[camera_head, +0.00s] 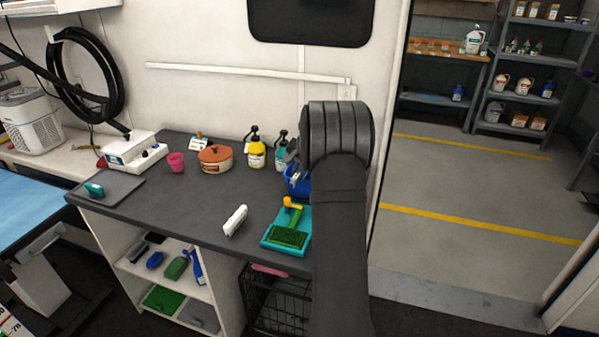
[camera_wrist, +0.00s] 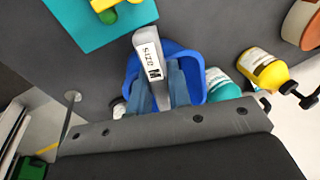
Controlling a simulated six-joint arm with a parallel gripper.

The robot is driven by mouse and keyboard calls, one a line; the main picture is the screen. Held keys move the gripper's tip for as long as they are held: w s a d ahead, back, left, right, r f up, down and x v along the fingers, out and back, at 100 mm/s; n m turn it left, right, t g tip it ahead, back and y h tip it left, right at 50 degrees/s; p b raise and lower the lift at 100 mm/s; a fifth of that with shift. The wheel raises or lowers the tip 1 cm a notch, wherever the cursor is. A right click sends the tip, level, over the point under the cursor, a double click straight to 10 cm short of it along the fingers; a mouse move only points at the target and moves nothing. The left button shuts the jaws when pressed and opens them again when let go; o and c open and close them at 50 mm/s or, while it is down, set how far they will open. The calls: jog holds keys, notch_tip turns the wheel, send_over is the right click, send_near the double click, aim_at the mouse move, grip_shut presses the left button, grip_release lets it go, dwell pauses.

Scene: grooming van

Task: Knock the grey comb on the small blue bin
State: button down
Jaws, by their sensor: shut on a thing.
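My gripper (camera_wrist: 160,88) is shut on the grey comb (camera_wrist: 144,43), which stands between the two fingers and carries a white label reading "SIZE M". The small blue bin (camera_wrist: 193,62) shows around and behind the comb and fingers in the wrist view. I cannot tell whether the comb touches its rim. In the head view the blue bin (camera_head: 295,182) stands on the dark counter, partly hidden by my arm. A grey part (camera_head: 290,157), probably the comb, shows just above it. My fingers are hidden there.
A teal tray (camera_head: 268,240) with a green brush and a yellow-handled tool lies in front of the bin. A yellow bottle (camera_head: 256,153) and teal bottle (camera_head: 281,150) stand behind it. A white object (camera_head: 235,221) lies left of the tray. The counter's middle (camera_head: 195,200) is clear.

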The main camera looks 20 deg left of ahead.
dwell(0.3)
jog(key=shift+r, duration=3.5)
jog(key=shift+f, duration=0.1)
jog(key=shift+f, duration=2.55)
jog(key=shift+f, duration=0.9)
jog(key=shift+r, duration=0.1)
jog(key=shift+r, duration=3.45)
